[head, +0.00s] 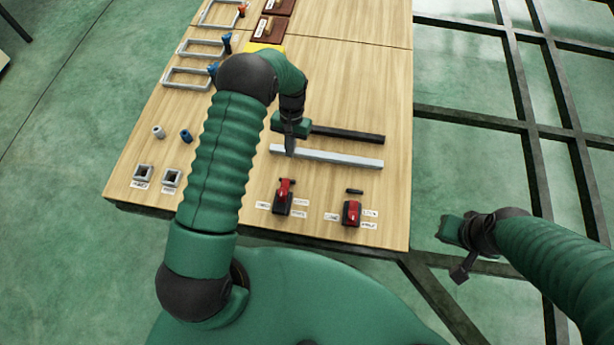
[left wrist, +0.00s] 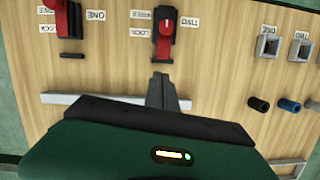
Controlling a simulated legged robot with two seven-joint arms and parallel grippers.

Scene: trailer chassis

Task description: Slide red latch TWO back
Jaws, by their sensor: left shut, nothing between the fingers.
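Red latch TWO (head: 283,200) is the left one of two red-and-black latches near the table's front edge. In the left wrist view, red latch TWO (left wrist: 166,28) is upper centre, with an upside-down TWO label (left wrist: 190,21) beside it. Its red part reaches toward the table's far side in the head view. My left gripper (head: 289,151) is shut and empty, pointing down over the light grey bar, apart from the latch and beyond it. Its fingers show in the left wrist view (left wrist: 161,82). My right gripper (head: 449,231) is off the table's right side; its fingers are unclear.
Latch ONE (head: 352,213) stands to the right, with a small dark piece (head: 354,191) behind it. A light grey bar (head: 345,159) and a black bar (head: 350,134) lie beyond. Square sockets (head: 171,178), small cylinders (head: 186,136) and grey frames (head: 187,78) are on the left.

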